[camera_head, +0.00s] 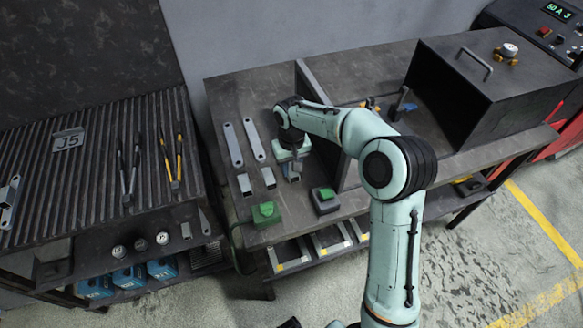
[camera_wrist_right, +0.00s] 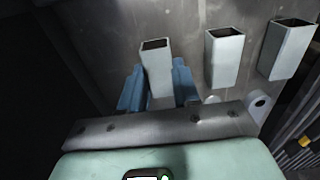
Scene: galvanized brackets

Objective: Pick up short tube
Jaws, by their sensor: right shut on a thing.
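Several short square metal tubes stand or lie near the front of the grey workbench. My right gripper (camera_head: 292,173) points down over the bench, and its blue fingers are shut on one short tube (camera_wrist_right: 157,62) in the wrist view. That tube is largely hidden by the gripper in the head view. A second short tube (camera_head: 268,178) lies to the left of the gripper and also shows in the wrist view (camera_wrist_right: 225,60). A third short tube (camera_head: 244,184) is farther left, and it shows at the right of the wrist view (camera_wrist_right: 287,48). My left gripper is not seen.
Two long flat bars (camera_head: 233,144) lie behind the tubes. Two green-topped boxes (camera_head: 265,213) (camera_head: 325,199) stand at the front edge. An upright divider (camera_head: 348,160) is close right of my gripper, with a dark metal box (camera_head: 480,95) beyond. A ribbed table (camera_head: 90,160) stands left.

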